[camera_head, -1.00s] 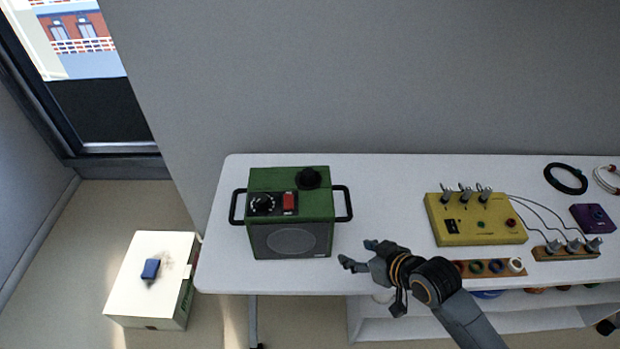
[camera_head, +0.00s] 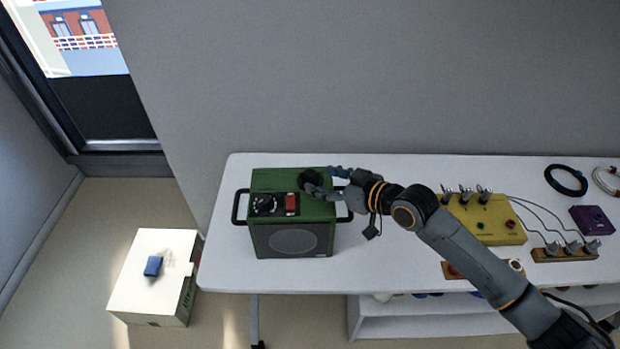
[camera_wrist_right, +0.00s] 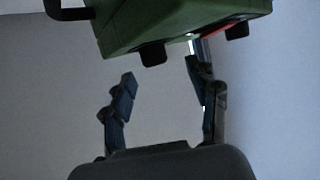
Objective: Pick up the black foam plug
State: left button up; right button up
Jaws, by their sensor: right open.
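The black foam plug (camera_head: 309,177) sits on the top of the green speaker box (camera_head: 262,182), at its back right. My right gripper (camera_head: 321,177) is open at the plug's right side, and one finger partly covers the plug in the head view. In the right wrist view the plug (camera_wrist_right: 153,53) shows against the green box, ahead of and between the two spread fingers (camera_wrist_right: 161,73). I cannot tell whether a finger touches it. My left gripper is not in view.
The box top also carries a black dial (camera_head: 264,204) and a red switch (camera_head: 291,204), with black handles at the sides. A yellow panel (camera_head: 490,220) stands on the white table (camera_head: 390,280) to the right. A carton with a blue block (camera_head: 153,266) stands on the floor.

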aim_at(313, 174)
jog(key=shift+w+p+x, duration=0.3)
jog(key=shift+p+x, duration=0.35)
jog(key=shift+x, duration=2.25)
jog(key=shift+d, duration=0.25)
jog(key=c, duration=0.9)
